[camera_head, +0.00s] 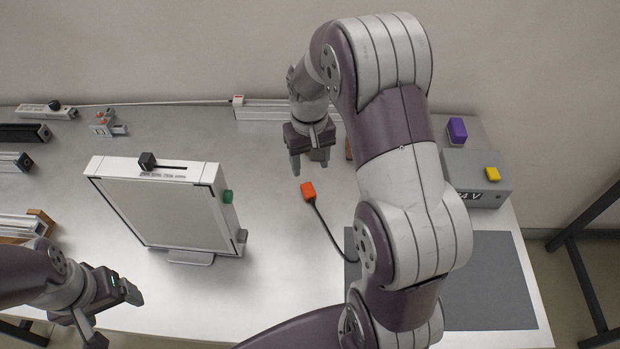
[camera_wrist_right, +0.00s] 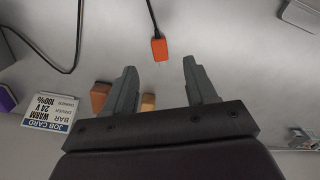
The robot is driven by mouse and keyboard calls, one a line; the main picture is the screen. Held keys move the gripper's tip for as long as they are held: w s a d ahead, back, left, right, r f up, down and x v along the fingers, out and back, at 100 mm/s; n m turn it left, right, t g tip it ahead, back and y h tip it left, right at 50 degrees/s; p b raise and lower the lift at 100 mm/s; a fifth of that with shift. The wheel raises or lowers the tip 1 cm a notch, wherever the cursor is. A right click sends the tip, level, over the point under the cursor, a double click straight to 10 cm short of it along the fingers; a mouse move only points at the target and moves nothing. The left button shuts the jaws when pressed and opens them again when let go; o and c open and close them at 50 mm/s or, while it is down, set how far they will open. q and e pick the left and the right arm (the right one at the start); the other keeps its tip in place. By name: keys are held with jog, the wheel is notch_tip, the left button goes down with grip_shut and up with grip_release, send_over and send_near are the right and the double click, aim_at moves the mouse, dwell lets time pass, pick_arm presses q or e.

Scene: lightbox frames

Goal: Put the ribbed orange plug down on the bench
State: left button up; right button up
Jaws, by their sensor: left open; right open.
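The orange plug (camera_head: 307,191) lies on the grey bench (camera_head: 280,270) right of the lightbox frame, with its dark cable running down and to the right. The right wrist view also shows the plug (camera_wrist_right: 159,49), beyond the fingertips and between their lines; its ribs are too small to make out. My right gripper (camera_head: 308,166) is open and empty, a little behind the plug in the head view and apart from it. Its two fingers show in the right wrist view (camera_wrist_right: 160,80). My left gripper (camera_head: 118,318) is open and empty at the lower left, near the bench's front edge.
A lightbox frame (camera_head: 155,212) with a green plug (camera_head: 228,197) in its side stands left of the orange plug. A dark mat (camera_head: 490,280) lies front right. The bench around the plug is clear.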

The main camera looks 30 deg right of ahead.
jog(key=s+a+r+n+t, duration=0.1)
jog(key=s+a+n, duration=0.1)
jog(key=s+a, duration=0.6)
jog(key=s, duration=0.4)
jog(key=shift+s+r+t, duration=0.3)
dwell(0.5)
